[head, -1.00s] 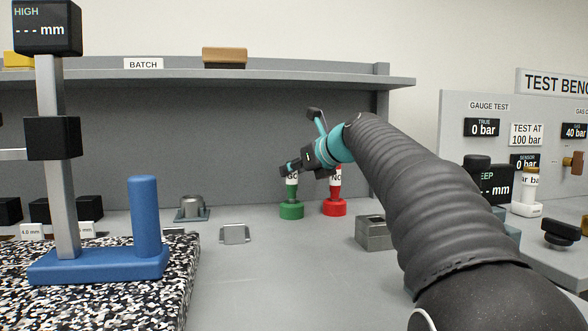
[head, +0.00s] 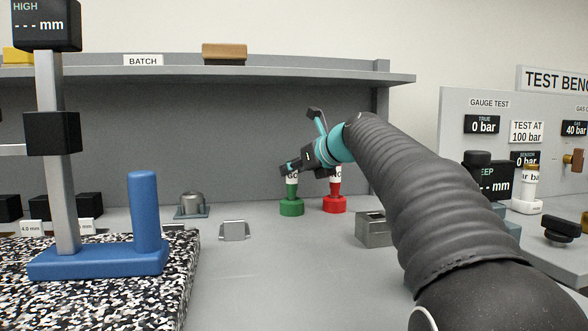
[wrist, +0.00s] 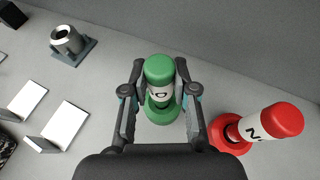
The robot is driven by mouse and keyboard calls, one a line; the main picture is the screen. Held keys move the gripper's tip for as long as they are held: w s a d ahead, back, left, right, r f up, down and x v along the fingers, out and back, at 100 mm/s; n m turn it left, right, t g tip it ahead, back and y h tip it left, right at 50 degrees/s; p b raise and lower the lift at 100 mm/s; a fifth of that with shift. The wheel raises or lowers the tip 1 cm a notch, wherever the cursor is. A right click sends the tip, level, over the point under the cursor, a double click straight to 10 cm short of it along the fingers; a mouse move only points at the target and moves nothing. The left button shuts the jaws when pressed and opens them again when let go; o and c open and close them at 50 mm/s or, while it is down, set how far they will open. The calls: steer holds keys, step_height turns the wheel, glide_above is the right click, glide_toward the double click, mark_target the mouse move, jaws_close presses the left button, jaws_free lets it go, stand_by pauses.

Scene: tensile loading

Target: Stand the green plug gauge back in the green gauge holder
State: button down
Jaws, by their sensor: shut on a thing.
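The green plug gauge (wrist: 159,69) has a green cap and a white lettered band. It also shows in the head view (head: 292,187), upright under my gripper. My gripper (head: 289,168) is shut on it, with one finger on each side of it in the wrist view (wrist: 160,80). The green gauge holder (head: 291,208) is a round green base on the bench, directly below the gauge. It also shows in the wrist view (wrist: 160,112). The gauge's lower end meets the holder in the picture; I cannot tell how deep it sits. My fingers hide part of the gauge.
A red gauge (wrist: 275,121) stands in a red holder (head: 335,204) close on the right. A grey block (head: 373,230) is nearer on the right. A small metal bracket (head: 234,231) and a grey fixture (head: 191,207) are left. The bench front centre is clear.

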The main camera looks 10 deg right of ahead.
stand_by(0.4)
steer(key=c, duration=0.8)
jaws_free()
